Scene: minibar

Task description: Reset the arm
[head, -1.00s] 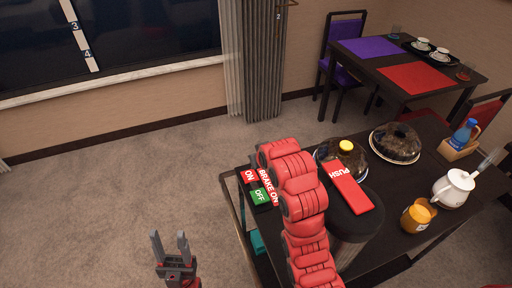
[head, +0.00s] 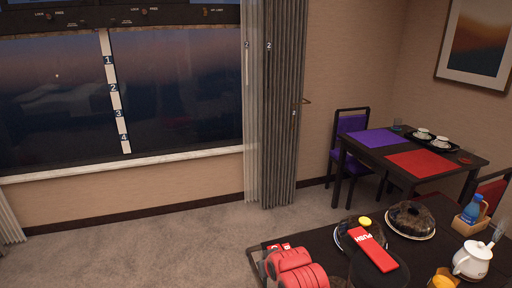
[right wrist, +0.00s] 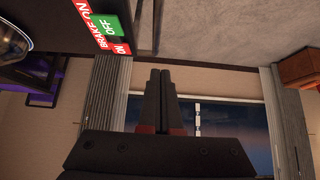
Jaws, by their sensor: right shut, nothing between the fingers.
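My right arm (head: 292,277) shows as red links at the bottom of the head view, beside the dark table (head: 322,244). My right gripper (right wrist: 166,100) shows in the right wrist view with its two dark fingers together and nothing between them. Its fingers are apart from the brake sign (right wrist: 102,30) with its red and green labels at the table's edge. In the head view that sign is mostly hidden behind my arm. My left gripper is out of the head view.
A dining table (head: 455,178) stands behind. The carpet (head: 150,255) at left is clear.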

